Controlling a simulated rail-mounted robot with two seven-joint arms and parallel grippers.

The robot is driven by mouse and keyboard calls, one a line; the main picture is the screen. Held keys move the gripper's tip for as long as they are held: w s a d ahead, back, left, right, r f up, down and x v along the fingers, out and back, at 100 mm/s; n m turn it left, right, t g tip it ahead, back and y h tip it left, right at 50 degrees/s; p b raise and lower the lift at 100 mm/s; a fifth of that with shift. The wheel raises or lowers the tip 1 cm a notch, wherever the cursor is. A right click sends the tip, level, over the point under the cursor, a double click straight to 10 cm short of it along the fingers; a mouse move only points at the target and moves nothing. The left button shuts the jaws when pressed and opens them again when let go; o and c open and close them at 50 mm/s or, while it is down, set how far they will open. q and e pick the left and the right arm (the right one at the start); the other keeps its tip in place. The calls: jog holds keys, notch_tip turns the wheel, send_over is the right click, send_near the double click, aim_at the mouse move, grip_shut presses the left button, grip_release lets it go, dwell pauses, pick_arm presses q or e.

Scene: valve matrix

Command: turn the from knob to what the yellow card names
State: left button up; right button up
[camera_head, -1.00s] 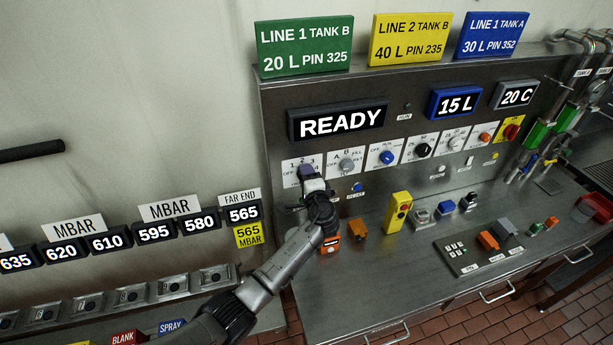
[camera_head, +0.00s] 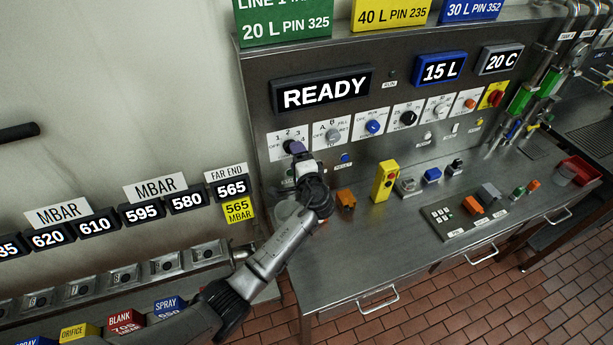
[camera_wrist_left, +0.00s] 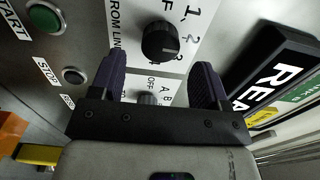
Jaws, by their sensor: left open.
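The yellow card (camera_head: 392,14) stands on top of the panel between a green and a blue card, its upper part cut off; it shows LINE 2 TANK B, 40 L, PIN 235. The from knob (camera_wrist_left: 160,42) is black and round on a white plate marked FROM LINE, with 1 and 2 readable. My left gripper (camera_head: 297,149) is at that plate, leftmost in the row, and mostly hides the knob there. In the wrist view its purple fingers (camera_wrist_left: 158,66) are open and apart, with the knob between and beyond their tips. Contact is not clear. My right gripper is not in view.
The A/B knob (camera_head: 332,134) is close to the right of my left gripper. Green START (camera_wrist_left: 45,17) and STOP (camera_wrist_left: 73,75) buttons are near the left finger. A display (camera_head: 321,91) reads READY. A yellow button box (camera_head: 384,181) stands on the steel bench.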

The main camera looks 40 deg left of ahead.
pick_arm(q)
jog(key=b+v, duration=0.1)
jog(key=v, duration=0.8)
jog(key=shift+s+d, duration=0.15)
jog(key=shift+d, duration=0.15)
jog(key=s+d+n+h, duration=0.6)
jog(key=s+d+h, duration=0.3)
jog(key=h, duration=0.4)
jog(key=s+f+g+h, duration=0.1)
jog(key=s+f+g, duration=0.1)
jog(key=s+f, duration=0.6)
jog(key=s+f+m+g, duration=0.1)
jog(key=s+f+g, duration=0.2)
jog(key=s, duration=0.8)
jog(key=s+f+g+h, duration=0.1)
jog(key=s+f+g, duration=0.1)
jog(key=s+f, duration=0.6)
jog(key=w+p+v, duration=0.2)
jog(key=p+v, duration=0.6)
jog(key=v, duration=0.1)
jog(key=w+r+p+v, duration=0.1)
jog(key=w+p+v, duration=0.1)
jog(key=p+v, duration=0.7)
jog(key=shift+v, duration=0.85)
